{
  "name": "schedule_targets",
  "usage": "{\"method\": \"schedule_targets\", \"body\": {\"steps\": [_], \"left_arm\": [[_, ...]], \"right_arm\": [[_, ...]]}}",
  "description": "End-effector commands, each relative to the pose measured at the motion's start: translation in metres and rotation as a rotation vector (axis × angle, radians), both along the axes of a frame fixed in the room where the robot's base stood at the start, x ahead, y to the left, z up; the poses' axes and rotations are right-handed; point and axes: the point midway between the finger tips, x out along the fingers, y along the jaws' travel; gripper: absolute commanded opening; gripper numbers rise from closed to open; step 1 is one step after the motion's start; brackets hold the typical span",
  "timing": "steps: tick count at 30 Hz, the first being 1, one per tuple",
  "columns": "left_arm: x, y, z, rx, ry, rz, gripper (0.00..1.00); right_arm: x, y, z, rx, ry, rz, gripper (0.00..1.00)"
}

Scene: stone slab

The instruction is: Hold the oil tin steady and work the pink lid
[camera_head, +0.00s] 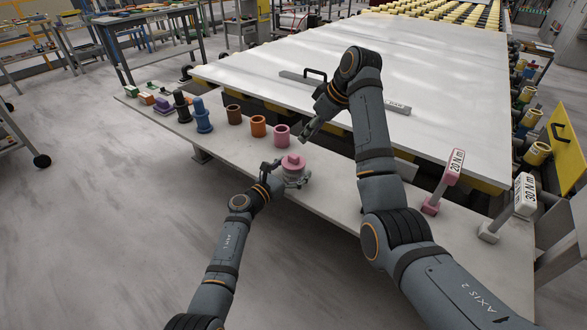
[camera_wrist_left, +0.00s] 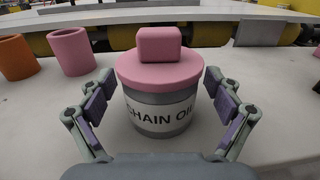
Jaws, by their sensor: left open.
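The oil tin (camera_wrist_left: 160,110) stands upright on the pale bench, grey with a white "CHAIN OIL" label. Its pink lid (camera_wrist_left: 160,65), with a block-shaped knob, sits on top. The lid also shows in the head view (camera_head: 293,162). My left gripper (camera_head: 282,176) is open, with one finger on each side of the tin. In the left wrist view (camera_wrist_left: 163,112) gaps show between its pads and the tin. My right gripper (camera_head: 311,129) hangs above and behind the tin, apart from the lid. Its fingers are too small and dark to judge.
Pink (camera_head: 282,135), orange (camera_head: 258,127) and brown (camera_head: 234,114) cups stand left of the tin, with blue (camera_head: 203,118) and black pieces beyond. A pink "20 N m" tool (camera_head: 442,182) and white "30 N m" tool (camera_head: 510,207) stand right. The stone slab (camera_head: 250,72) lies behind.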

Motion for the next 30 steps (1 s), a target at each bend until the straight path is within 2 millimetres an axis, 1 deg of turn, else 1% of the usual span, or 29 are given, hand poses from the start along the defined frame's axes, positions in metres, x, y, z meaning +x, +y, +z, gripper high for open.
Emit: {"method": "schedule_targets", "body": {"steps": [2,5,17,18,27,30], "left_arm": [[-0.0002,0.0001,0.0,0.0,0.0,0.0,0.91],[-0.0002,0.0003,0.0,0.0,0.0,0.0,0.79],[-0.0003,0.0005,-0.0001,0.0,0.0,0.0,0.24],[-0.0003,0.0005,-0.0001,0.0,0.0,0.0,0.59],[-0.0003,0.0006,-0.0001,0.0,0.0,0.0,0.18],[-0.0003,0.0006,-0.0001,0.0,0.0,0.0,0.07]], "right_arm": [[0.0,0.0,0.0,0.0,0.0,0.0,0.38],[0.0,0.0,0.0,0.0,0.0,0.0,0.38],[0.0,0.0,0.0,0.0,0.0,0.0,0.38],[0.0,0.0,0.0,0.0,0.0,0.0,0.38],[0.0,0.0,0.0,0.0,0.0,0.0,0.38],[0.0,0.0,0.0,0.0,0.0,0.0,0.38]]}}
